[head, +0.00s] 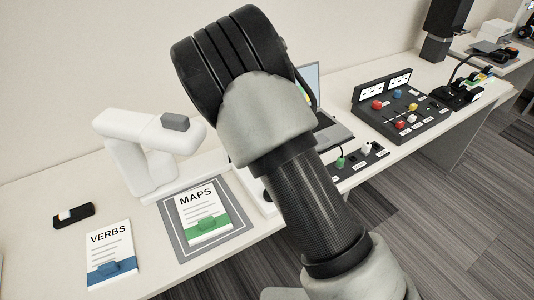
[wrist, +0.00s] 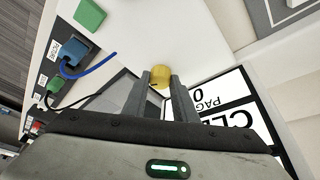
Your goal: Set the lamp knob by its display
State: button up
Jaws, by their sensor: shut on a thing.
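The yellow knob (wrist: 160,74) stands on a white surface in the wrist view, with a small dark mark on its near side. My gripper (wrist: 160,82) has its two fingers on either side of the knob and is shut on it. The white display (wrist: 228,108) lies right of the fingers, upside down and partly cut off by my gripper; I can make out "CLE", "PAGE" and "0". In the head view a white lamp-like stand (head: 140,150) with a grey block on its arm stands at the left. My arm hides the knob and display there.
A MAPS sheet (head: 202,212) lies on a grey mat (head: 173,228), with a VERBS sheet (head: 111,255) to its left. A laptop (head: 333,133) and a control panel (head: 415,127) are to the right. A blue plug (wrist: 75,52) and green block (wrist: 90,14) show in the wrist view.

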dwell(0.5)
jog(key=o, duration=1)
jog(key=shift+o, duration=0.2)
jog(key=shift+s+a+r, duration=0.1)
jog(key=shift+s+r, duration=0.05)
jog(key=shift+r, duration=0.35)
jog(key=p+v, duration=0.2)
jog(key=v, duration=1.4)
jog(key=shift+s+a+r, duration=0.1)
